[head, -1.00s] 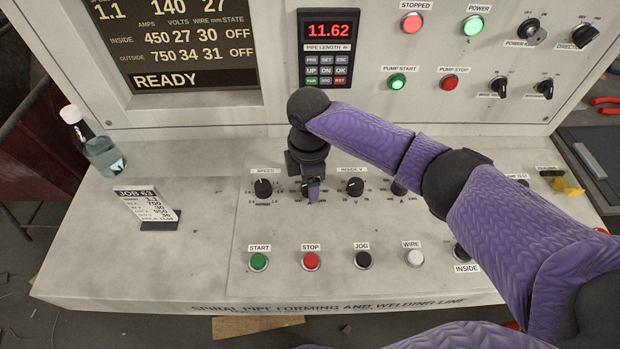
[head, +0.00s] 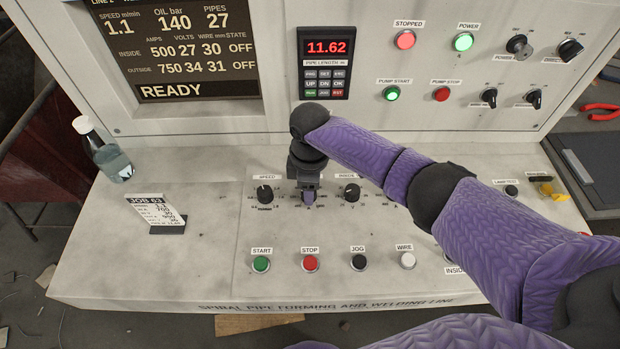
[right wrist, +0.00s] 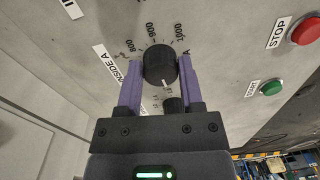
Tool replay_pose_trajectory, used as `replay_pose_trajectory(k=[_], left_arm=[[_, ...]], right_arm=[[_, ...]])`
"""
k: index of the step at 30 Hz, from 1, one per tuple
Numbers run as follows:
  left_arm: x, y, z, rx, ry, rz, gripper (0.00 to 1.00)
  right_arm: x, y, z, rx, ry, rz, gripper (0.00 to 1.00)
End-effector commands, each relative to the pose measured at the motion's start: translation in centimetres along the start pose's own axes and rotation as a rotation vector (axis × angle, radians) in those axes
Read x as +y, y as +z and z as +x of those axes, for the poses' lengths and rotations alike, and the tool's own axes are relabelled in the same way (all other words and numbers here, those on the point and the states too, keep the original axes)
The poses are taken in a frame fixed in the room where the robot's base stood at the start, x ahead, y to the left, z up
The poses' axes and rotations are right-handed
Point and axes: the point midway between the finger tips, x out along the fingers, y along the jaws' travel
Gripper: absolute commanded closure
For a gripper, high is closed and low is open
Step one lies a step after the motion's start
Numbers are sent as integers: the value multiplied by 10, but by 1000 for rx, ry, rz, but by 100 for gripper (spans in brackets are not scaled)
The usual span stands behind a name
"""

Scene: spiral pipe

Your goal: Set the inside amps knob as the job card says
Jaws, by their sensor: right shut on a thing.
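The inside amps knob (right wrist: 160,66) is black and round, with an "INSIDE A" label (right wrist: 103,65) beside its number scale in the right wrist view. My right gripper (right wrist: 160,82) is shut on this knob, its purple fingers on either side. In the head view my right gripper (head: 308,196) comes down over the knob and mostly hides it. The display (head: 175,50) reads inside 500 amps, 27 volts, OFF. The job card (head: 155,213) stands at left, headed JOB 63; a line looks like 700, but its small print is hard to read. My left gripper is not in view.
The speed knob (head: 264,194) and inside volts knob (head: 352,193) flank my gripper closely. Start (head: 261,264), stop (head: 310,263), jog (head: 359,262) and wire (head: 407,261) buttons lie in front. A bottle (head: 107,155) stands at the back left.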

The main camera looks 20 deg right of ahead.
Motion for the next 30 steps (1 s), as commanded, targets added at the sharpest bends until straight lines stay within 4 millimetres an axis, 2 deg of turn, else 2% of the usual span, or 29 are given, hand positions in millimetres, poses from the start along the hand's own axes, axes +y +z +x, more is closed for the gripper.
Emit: replay_pose_trajectory(k=[1,9,20,30], left_arm=[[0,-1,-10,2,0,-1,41],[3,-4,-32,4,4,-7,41],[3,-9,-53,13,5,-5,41],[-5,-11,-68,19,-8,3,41]], right_arm=[[-1,0,-5,3,-4,42,100],[-2,0,-4,17,-3,298,100],[-2,0,-3,36,-4,641,100],[-3,0,-2,53,-3,963,100]])
